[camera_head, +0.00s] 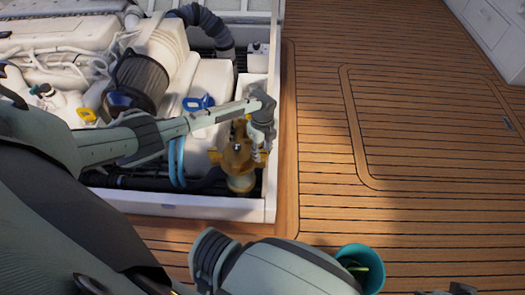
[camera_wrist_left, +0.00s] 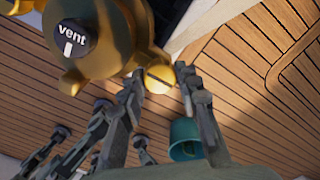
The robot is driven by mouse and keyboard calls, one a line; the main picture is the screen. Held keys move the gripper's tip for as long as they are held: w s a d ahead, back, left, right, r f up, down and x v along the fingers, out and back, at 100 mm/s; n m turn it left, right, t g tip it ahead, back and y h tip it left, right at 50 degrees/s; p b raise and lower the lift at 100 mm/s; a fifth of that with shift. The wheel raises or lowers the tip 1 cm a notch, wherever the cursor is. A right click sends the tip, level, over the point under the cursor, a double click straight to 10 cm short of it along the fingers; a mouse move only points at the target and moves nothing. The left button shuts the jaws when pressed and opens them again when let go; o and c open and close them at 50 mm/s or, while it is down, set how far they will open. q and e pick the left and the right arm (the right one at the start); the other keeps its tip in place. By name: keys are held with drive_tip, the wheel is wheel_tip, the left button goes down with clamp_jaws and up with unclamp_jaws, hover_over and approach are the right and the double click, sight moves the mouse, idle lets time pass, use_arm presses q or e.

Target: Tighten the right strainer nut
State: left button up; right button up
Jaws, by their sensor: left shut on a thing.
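The brass strainer (camera_head: 238,160) stands in the right front corner of the white-edged engine hatch. In the left wrist view its brass body (camera_wrist_left: 105,35) carries a black round cap marked "vent" (camera_wrist_left: 72,38). A round slotted brass nut (camera_wrist_left: 159,79) sits at its side. My left gripper (camera_head: 262,150) reaches over the hatch from the left, at the strainer's right side. In the left wrist view its fingers (camera_wrist_left: 161,88) flank the nut and are shut on it. A small grey part at the bottom right of the head view may belong to my right gripper; its jaws cannot be made out.
The white engine (camera_head: 60,45), a dark ribbed filter (camera_head: 138,75) and hoses fill the hatch left of the strainer. The hatch's white rim (camera_head: 271,200) is close by. A teal bucket (camera_head: 362,262) stands on the wooden deck. The deck to the right is clear.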

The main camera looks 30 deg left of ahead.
sight(262, 154)
use_arm(q)
drive_tip(key=o, duration=1.2)
drive_tip(key=shift+c, duration=0.2)
wheel_tip(262, 154, up, 12)
